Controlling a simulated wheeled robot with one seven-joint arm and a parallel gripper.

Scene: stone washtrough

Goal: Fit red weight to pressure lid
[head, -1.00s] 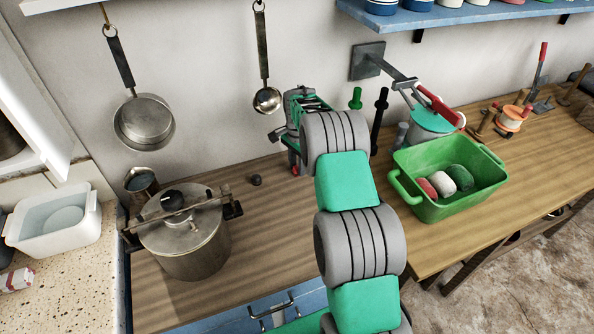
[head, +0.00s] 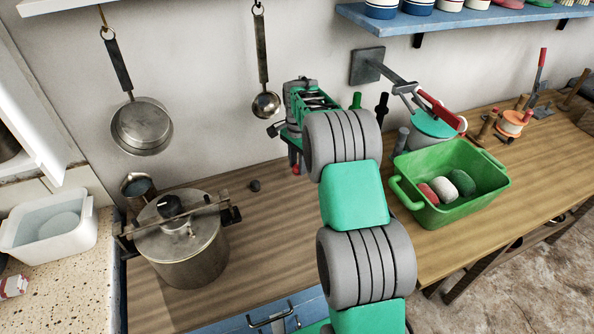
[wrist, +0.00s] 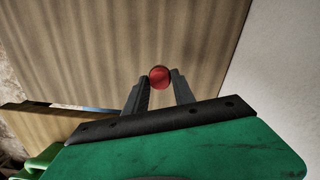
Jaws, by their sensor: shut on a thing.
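The pressure cooker (head: 193,262) stands at the left of the wooden counter, with its metal pressure lid (head: 178,225) on top. A bar clamp crosses the lid, and a black knob sits at its middle. The red weight (wrist: 159,77) is between the fingertips of my gripper in the wrist view. My gripper (wrist: 159,92) is shut on it, above the wooden surface. In the head view my gripper (head: 296,162) is near the wall, right of the cooker, with a bit of red at its tips. My arm hides part of the counter.
A small dark knob (head: 254,186) lies between cooker and gripper. A dark metal mug (head: 137,187) stands behind the cooker. A green tub (head: 447,210) with several rounded pieces stands at right. A pan (head: 142,126) and a ladle (head: 265,104) hang on the wall.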

